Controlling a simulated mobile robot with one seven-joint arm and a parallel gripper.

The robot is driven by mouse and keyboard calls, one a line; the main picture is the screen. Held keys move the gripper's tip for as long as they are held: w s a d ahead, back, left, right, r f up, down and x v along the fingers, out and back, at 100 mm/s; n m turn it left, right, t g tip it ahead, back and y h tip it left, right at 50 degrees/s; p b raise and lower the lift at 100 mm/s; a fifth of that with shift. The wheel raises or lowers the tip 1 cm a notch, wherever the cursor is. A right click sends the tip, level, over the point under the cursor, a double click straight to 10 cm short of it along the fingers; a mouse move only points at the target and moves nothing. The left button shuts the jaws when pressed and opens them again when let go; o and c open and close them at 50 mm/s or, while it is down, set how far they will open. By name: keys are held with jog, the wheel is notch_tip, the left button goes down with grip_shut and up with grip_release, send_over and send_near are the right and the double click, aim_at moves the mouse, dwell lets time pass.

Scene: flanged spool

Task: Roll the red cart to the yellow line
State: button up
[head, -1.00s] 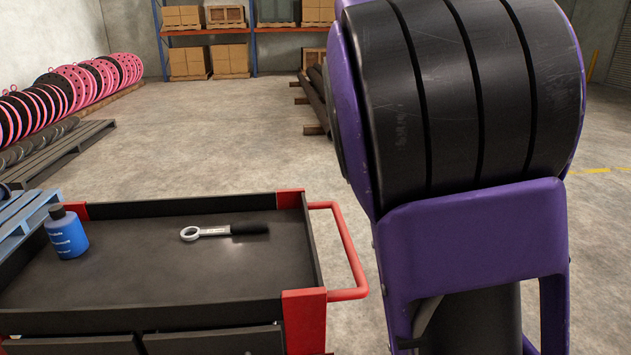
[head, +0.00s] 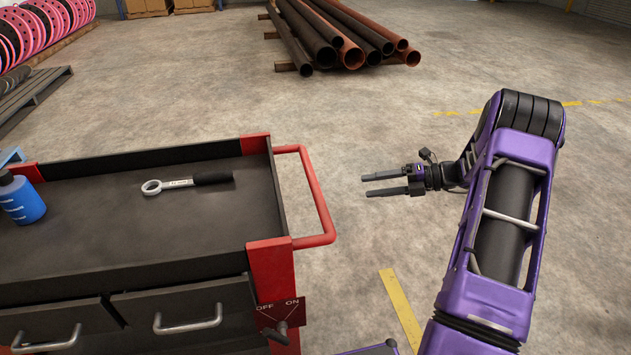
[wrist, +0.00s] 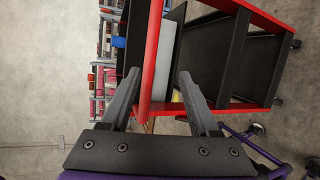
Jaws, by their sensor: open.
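The red cart (head: 272,285) stands at the left in the head view, with a dark tray top. Its red push handle (head: 319,196) sticks out on the right side. A yellow line (head: 400,308) runs on the floor to the right of the cart. My gripper (head: 366,184) is open and empty, a short way right of the handle and apart from it, fingers pointing at it. In the wrist view, the handle (wrist: 153,60) lies ahead between the two open fingers (wrist: 158,85), and the cart's frame (wrist: 243,98) and casters (wrist: 296,43) show.
An OFF/ON lever (head: 281,328) sits on the cart's near corner. More yellow marking (head: 584,103) lies further back. Pipes (head: 340,38) lie at the back; the floor between is clear.

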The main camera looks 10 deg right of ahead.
aim_at(314, 184)
jog(key=shift+m+t+y, duration=0.4)
jog(key=shift+m+t, duration=0.2)
jog(key=shift+m, duration=0.1)
jog(key=x, duration=1.6)
jog(key=shift+w+r, duration=0.1)
jog(key=shift+w, duration=0.15)
jog(key=shift+d, duration=0.1)
grip_shut()
